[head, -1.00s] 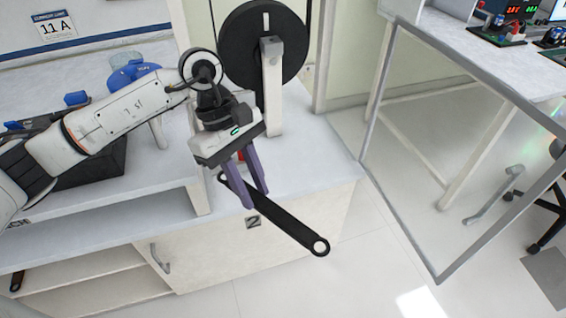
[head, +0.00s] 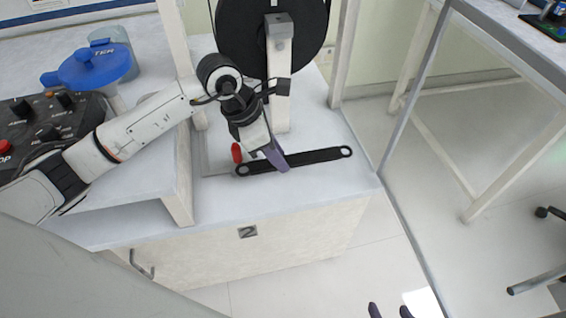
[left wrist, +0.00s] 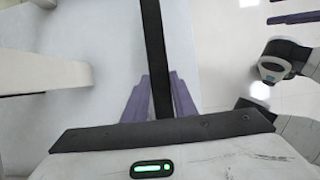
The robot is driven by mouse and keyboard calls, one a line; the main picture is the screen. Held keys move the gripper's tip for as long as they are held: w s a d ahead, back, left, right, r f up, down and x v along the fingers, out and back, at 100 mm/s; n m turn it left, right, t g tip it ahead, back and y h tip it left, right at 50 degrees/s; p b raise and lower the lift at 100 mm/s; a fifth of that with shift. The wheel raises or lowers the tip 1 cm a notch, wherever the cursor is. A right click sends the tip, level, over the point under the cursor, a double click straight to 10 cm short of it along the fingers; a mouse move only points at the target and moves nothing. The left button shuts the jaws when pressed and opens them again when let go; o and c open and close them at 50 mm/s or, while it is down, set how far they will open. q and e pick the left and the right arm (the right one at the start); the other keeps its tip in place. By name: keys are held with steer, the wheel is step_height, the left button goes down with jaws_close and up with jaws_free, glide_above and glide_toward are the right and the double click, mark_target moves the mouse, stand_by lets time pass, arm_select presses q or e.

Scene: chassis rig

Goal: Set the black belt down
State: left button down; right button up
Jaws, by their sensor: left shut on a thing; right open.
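The black belt (head: 315,156) is a long flat strap with a round hole at each end. It lies crosswise over the top of the counter marked 2 (head: 350,185); I cannot tell whether it touches the surface. My left gripper (head: 277,160) is shut on the belt, left of its middle. In the left wrist view the belt (left wrist: 154,50) runs between the purple fingers (left wrist: 160,100). My right gripper (head: 390,312) shows only its purple fingertips at the bottom edge, apart and empty. Its fingers also show in the left wrist view (left wrist: 292,18).
A large black wheel (head: 235,40) on a pale post (head: 279,80) stands behind the belt. A red part (head: 237,152) sits beside my left gripper. A raised shelf (head: 150,185) is on the left, with a blue-lidded jug (head: 95,68). Counter space to the right is clear.

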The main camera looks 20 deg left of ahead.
mark_target(266, 164)
arm_select(q)
steer(key=shift+f+b, duration=0.4)
steer(key=shift+f, duration=2.45)
steer(key=c, duration=1.5)
jaws_free()
steer(key=shift+o, duration=0.2)
steer(key=p+v, duration=0.1)
steer(key=v, duration=0.6)
steer(key=shift+a, duration=0.1)
steer(key=shift+s+r, duration=0.15)
steer(key=shift+r, duration=0.1)
